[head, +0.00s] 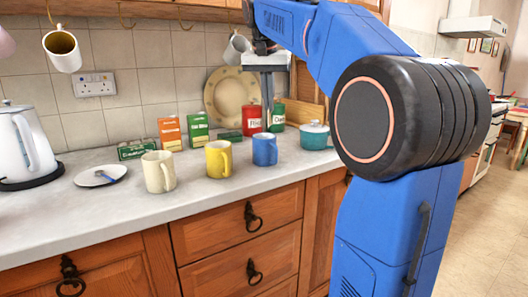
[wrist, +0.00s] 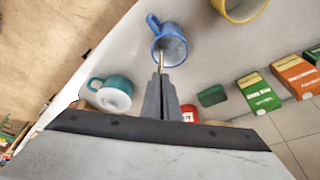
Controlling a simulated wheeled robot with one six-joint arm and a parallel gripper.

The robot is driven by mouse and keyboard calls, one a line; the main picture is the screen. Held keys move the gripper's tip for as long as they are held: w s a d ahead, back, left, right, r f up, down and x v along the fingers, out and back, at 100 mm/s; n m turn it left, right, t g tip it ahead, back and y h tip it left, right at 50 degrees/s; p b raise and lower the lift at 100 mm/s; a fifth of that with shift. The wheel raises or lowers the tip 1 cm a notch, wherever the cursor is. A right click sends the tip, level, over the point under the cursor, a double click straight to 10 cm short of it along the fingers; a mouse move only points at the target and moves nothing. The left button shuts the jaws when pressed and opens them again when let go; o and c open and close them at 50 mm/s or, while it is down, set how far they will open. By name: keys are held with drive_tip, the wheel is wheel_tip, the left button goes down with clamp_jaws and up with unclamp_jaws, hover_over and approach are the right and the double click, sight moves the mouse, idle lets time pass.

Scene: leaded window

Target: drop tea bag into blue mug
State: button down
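The blue mug (head: 265,151) stands upright on the counter, right of the yellow mug (head: 219,160). In the wrist view the blue mug (wrist: 171,46) shows its open mouth, with the handle to the upper left. My gripper (head: 268,118) points down above and just behind the blue mug's rim in the head view. In the wrist view my gripper (wrist: 160,78) has its fingers close together on a thin tan strip, seen edge-on, which looks like the tea bag (wrist: 160,60). The strip overlaps the mug's near rim; I cannot tell whether it is inside. The head view does not show it clearly.
A cream mug (head: 158,171) stands left of the yellow one. A teal pot (head: 315,135) is close on the right. Red (head: 251,120) and green tins, tea boxes (head: 198,130) and a plate (head: 224,93) stand behind. A kettle (head: 22,145) and saucer (head: 85,178) are at left.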

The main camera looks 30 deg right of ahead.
drive_tip(key=shift+f, duration=0.25)
drive_tip(key=c, duration=2)
unclamp_jaws()
